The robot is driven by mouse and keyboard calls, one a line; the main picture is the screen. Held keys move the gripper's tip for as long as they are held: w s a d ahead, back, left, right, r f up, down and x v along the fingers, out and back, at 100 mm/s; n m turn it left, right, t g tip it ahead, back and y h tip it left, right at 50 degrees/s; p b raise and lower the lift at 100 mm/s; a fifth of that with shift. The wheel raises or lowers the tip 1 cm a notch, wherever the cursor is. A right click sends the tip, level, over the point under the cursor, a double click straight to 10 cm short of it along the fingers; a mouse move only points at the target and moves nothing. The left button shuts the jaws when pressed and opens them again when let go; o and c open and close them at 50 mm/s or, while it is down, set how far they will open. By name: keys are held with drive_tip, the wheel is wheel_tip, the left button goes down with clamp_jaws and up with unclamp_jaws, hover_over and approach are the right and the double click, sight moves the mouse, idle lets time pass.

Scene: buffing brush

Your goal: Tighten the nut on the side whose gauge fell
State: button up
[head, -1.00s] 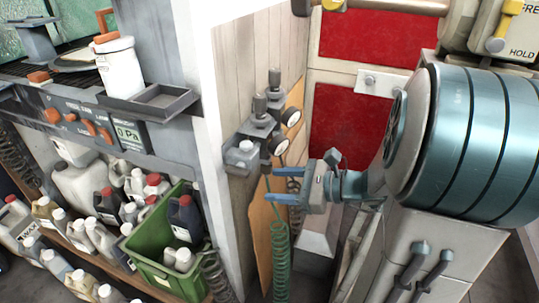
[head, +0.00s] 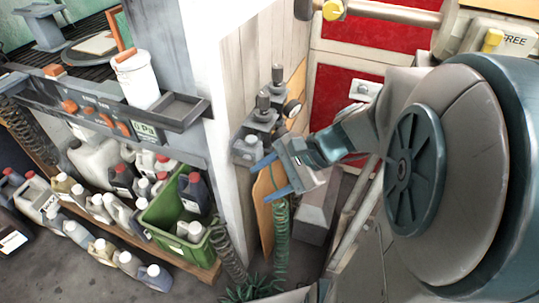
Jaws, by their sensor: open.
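Two grey regulator units (head: 262,120) with dark upright knobs are mounted on the wooden side wall, left of centre. One round gauge (head: 292,108) shows on their right side; its needle is too small to read. A second gauge lower down is hard to make out now. A green coiled hose (head: 281,240) hangs below. No nut can be told apart at this size. My gripper (head: 261,181), with two blue fingers, is open and empty. It points left, just below and in front of the regulators, and appears apart from them.
A white wall edge (head: 222,110) stands left of the regulators. A grey shelf with a white canister (head: 136,78) is further left. A green crate (head: 166,222) and several bottles stand below. Red panels (head: 362,80) are behind. My arm fills the right side.

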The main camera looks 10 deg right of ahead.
drive_tip(key=shift+s+r+n+g+h+p, duration=0.15)
drive_tip(key=shift+s+r+n+h+p, duration=0.25)
drive_tip(key=shift+r+p, duration=0.2)
drive_tip(key=shift+s+r+n+g+h+p, duration=0.1)
drive_tip(key=shift+s+r+n+h+p, duration=0.2)
drive_tip(key=shift+r+n+p, duration=0.25)
drive_tip(key=shift+s+r+n+g+h+p, duration=0.15)
drive_tip(key=shift+s+r+n+h+p, duration=0.15)
drive_tip(key=shift+s+r+n+p, duration=0.25)
drive_tip(key=shift+o, duration=0.2)
drive_tip(key=shift+w, duration=0.2)
drive_tip(key=m+t+y+b, duration=0.4)
drive_tip(key=m+t+b, duration=0.8)
drive_tip(key=m, duration=0.6)
approach(265, 152)
drive_tip(key=shift+t, duration=0.4)
drive_tip(key=x, duration=0.3)
drive_tip(key=f+x, duration=0.1)
drive_tip(key=x, duration=0.6)
drive_tip(key=shift+w+f, duration=0.25)
drive_tip(key=shift+w, duration=0.1)
drive_tip(key=c, duration=1)
